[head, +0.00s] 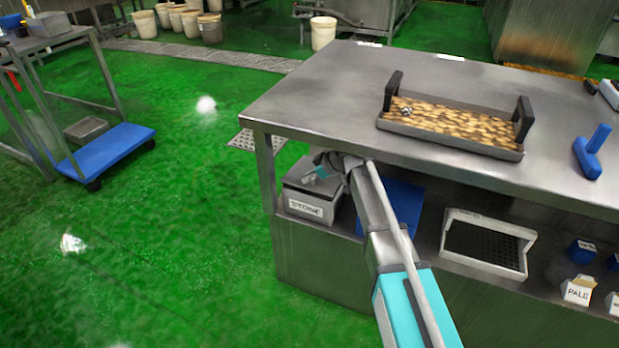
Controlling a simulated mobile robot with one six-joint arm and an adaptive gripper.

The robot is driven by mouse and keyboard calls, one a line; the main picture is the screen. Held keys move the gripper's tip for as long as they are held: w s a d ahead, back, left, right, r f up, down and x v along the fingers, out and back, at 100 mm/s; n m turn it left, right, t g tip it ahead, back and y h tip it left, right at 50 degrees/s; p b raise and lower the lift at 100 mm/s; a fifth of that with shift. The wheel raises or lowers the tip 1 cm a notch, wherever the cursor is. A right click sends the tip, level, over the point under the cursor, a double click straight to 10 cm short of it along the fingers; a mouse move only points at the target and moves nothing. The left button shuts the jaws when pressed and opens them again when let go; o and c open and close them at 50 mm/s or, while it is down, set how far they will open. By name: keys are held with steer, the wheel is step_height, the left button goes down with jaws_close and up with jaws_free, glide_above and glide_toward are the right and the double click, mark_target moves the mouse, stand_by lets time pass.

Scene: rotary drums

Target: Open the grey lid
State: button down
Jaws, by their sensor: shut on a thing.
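A grey box (288,206) with a white label that seems to read "STONE" stands on the shelf under the steel table, at its left end. The grey lid (297,184) lies on top of the box and looks closed. My gripper (312,177) reaches in under the tabletop from the right and is at the top of the lid, shut on it. The exact grip point is small and partly hidden by the gripper. My arm's wrist covers the right part of the lid.
The steel tabletop (330,92) overhangs the box and my wrist. A blue panel (404,205) stands right of the box, then a white crate (487,240) and small cartons. A tray (450,127) with brown pieces sits on top.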

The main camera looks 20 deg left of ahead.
steer(key=shift+w, duration=0.15)
steer(key=c, duration=0.6)
jaws_free()
steer(key=shift+c, duration=0.2)
